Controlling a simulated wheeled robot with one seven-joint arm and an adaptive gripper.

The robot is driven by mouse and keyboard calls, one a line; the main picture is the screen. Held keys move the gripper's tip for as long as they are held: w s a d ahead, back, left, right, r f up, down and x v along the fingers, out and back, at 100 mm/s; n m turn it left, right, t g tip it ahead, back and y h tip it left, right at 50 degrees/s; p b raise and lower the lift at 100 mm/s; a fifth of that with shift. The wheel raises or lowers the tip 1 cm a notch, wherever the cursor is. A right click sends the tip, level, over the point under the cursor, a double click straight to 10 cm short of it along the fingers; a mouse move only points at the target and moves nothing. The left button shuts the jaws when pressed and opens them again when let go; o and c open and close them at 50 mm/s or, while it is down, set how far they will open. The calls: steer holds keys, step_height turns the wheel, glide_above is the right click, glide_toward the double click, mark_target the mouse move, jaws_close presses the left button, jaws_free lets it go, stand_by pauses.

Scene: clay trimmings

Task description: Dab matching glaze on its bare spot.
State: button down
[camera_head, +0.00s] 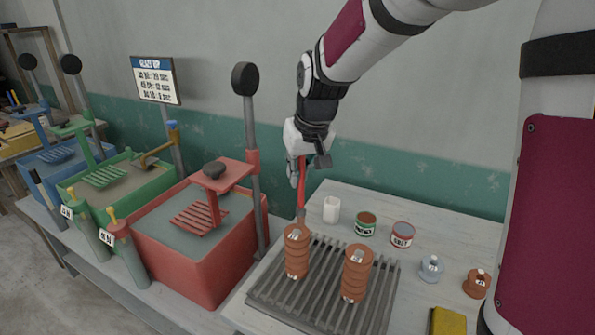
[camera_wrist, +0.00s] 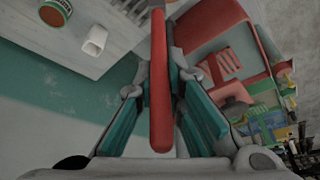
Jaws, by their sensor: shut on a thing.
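My gripper (camera_head: 298,170) is shut on a brush with a red handle (camera_head: 301,185). The wrist view also shows the handle (camera_wrist: 159,90) between my fingers. The brush points down, and its lower end is at the top of the left brown ribbed piece (camera_head: 297,258); I cannot tell if it touches. A second brown ribbed piece (camera_head: 355,278) stands to its right. Both stand on a slatted grey rack (camera_head: 325,290) and have pale marks at their tops. A green-labelled jar (camera_head: 365,225) with brown contents and a red-labelled jar (camera_head: 402,236) stand behind the rack.
A white cup (camera_head: 331,210) stands left of the jars. Small grey (camera_head: 431,268) and brown (camera_head: 477,283) pieces and a yellow block (camera_head: 447,321) lie at right. A red tank (camera_head: 190,262) with a tall post (camera_head: 252,160) stands left of the rack. A wall is behind.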

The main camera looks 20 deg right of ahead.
steer(key=shift+r+p, duration=1.35)
steer(key=shift+r, duration=1.65)
